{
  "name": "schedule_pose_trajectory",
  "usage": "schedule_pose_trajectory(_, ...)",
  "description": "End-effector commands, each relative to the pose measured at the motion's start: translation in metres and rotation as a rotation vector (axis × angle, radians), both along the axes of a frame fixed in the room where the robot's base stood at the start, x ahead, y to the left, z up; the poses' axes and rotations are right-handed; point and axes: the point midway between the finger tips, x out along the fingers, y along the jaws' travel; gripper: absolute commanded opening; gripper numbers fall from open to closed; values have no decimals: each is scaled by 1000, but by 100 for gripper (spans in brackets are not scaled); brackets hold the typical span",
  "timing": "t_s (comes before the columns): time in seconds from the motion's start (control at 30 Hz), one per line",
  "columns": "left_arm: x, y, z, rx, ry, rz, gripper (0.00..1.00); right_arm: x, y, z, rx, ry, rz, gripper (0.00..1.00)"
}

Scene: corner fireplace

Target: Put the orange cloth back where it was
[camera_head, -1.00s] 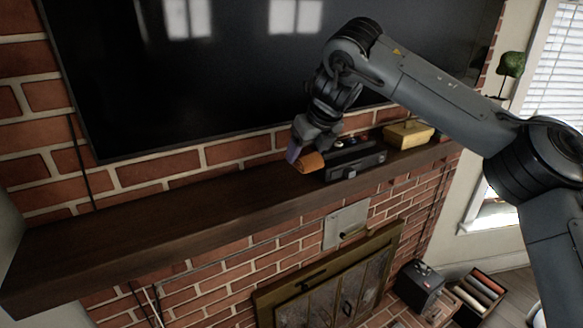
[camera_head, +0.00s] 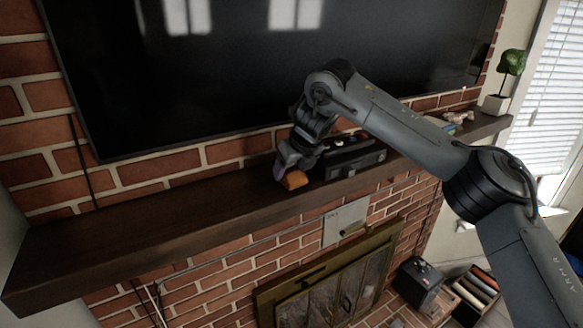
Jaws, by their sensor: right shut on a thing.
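My right gripper (camera_head: 287,172) is shut on a small orange thing (camera_head: 295,180), which looks like the orange cloth, folded or rolled. The gripper points down at the front part of the dark wooden mantel (camera_head: 150,222), just left of a black box-like device (camera_head: 352,164). I cannot tell whether the orange cloth touches the mantel. A purple patch shows beside the orange at the fingers; I cannot tell what it is. My left gripper is not in view.
A large dark TV (camera_head: 240,80) hangs behind the mantel. A potted plant (camera_head: 510,64) stands at the mantel's right end. Below are the fireplace doors (camera_head: 335,285), a black box (camera_head: 418,285) and a crate of rolled things (camera_head: 458,312). The mantel's left part is bare.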

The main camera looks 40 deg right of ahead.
Motion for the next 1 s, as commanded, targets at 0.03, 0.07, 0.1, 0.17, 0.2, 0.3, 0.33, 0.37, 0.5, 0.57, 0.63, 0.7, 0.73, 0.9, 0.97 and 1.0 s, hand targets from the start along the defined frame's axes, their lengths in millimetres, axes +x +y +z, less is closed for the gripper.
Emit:
schedule_pose_trajectory(0.03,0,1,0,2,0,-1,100,0,0,0,0,-1,0,38)
schedule_pose_trajectory(0.07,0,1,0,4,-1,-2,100,0,0,0,0,-1,0,38)
schedule_pose_trajectory(0.1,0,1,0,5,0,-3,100,0,0,0,0,-1,0,38)
schedule_pose_trajectory(0.17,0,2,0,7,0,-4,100,0,0,0,0,0,0,38)
schedule_pose_trajectory(0.2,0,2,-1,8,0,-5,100,0,0,-1,0,0,0,38)
schedule_pose_trajectory(0.3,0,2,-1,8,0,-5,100,0,0,-4,1,0,1,38)
schedule_pose_trajectory(0.33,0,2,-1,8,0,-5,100,0,0,-3,1,-1,1,69)
schedule_pose_trajectory(0.37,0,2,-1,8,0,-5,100,0,0,-3,1,-1,1,74)
schedule_pose_trajectory(0.5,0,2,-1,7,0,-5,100,0,0,-3,1,0,1,92)
schedule_pose_trajectory(0.57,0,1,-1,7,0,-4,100,0,0,-3,1,0,1,92)
schedule_pose_trajectory(0.63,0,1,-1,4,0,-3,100,0,0,-3,0,0,0,92)
schedule_pose_trajectory(0.7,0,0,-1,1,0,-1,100,0,0,-3,1,0,1,92)
schedule_pose_trajectory(0.73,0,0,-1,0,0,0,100,0,0,-3,1,0,1,92)
schedule_pose_trajectory(0.9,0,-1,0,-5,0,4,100,-1,0,3,0,-1,1,92)
schedule_pose_trajectory(0.97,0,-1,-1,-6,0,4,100,-2,1,7,-1,-3,2,92)
schedule_pose_trajectory(1.0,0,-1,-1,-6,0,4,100,-4,1,9,-2,-4,2,92)
